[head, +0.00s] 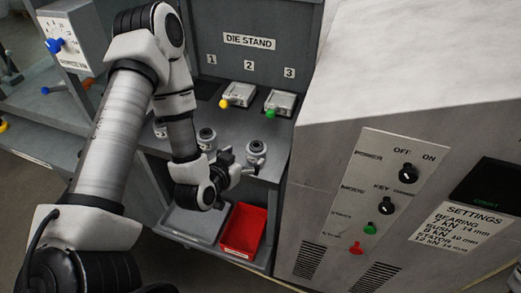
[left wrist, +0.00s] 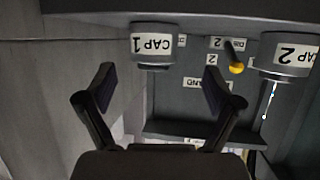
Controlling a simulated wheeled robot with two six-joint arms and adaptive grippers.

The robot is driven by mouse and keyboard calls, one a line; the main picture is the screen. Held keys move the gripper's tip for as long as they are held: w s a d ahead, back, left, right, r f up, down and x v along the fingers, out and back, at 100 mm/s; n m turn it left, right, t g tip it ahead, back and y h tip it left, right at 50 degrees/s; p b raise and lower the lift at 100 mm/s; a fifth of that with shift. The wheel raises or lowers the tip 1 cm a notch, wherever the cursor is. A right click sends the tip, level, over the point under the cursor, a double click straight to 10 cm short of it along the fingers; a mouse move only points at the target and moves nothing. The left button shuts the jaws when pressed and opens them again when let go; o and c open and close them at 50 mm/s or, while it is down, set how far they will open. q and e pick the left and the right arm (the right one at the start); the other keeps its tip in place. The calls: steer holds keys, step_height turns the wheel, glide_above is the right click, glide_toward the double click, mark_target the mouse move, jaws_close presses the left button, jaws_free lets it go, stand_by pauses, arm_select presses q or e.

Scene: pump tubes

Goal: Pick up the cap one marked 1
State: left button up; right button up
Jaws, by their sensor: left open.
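The cap marked 1 (left wrist: 152,48) is a grey round piece with a white CAP 1 label, which appears upside down in the left wrist view. In the head view it seems to be the rightmost cap (head: 256,149) on the grey shelf. My left gripper (left wrist: 158,88) is open, its two fingers apart with nothing between them. In the head view this gripper (head: 235,165) is low over the shelf's front, just left of that cap. The cap appears ahead of the fingertips, not between them. My right gripper is not in view.
The cap marked 2 (left wrist: 288,62) stands to one side; another cap (head: 160,128) is partly behind my left arm. The die stand holds dies with yellow (head: 223,103) and green (head: 270,113) knobs. A red bin (head: 243,229) and grey tray (head: 190,224) sit below. A control cabinet (head: 335,140) bounds the right.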

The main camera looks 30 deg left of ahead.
mark_target(253, 153)
arm_select(q)
steer(key=x, duration=0.3)
steer(key=d+p+x, duration=0.1)
steer(key=x, duration=0.2)
steer(key=shift+w+d+f, duration=0.1)
steer(key=shift+w, duration=0.05)
steer(key=shift+w+f, duration=0.1)
steer(key=shift+w, duration=0.1)
steer(key=shift+s+a, duration=0.15)
steer(key=shift+a, duration=0.15)
steer(key=shift+d, duration=0.15)
steer(key=c, duration=1.5)
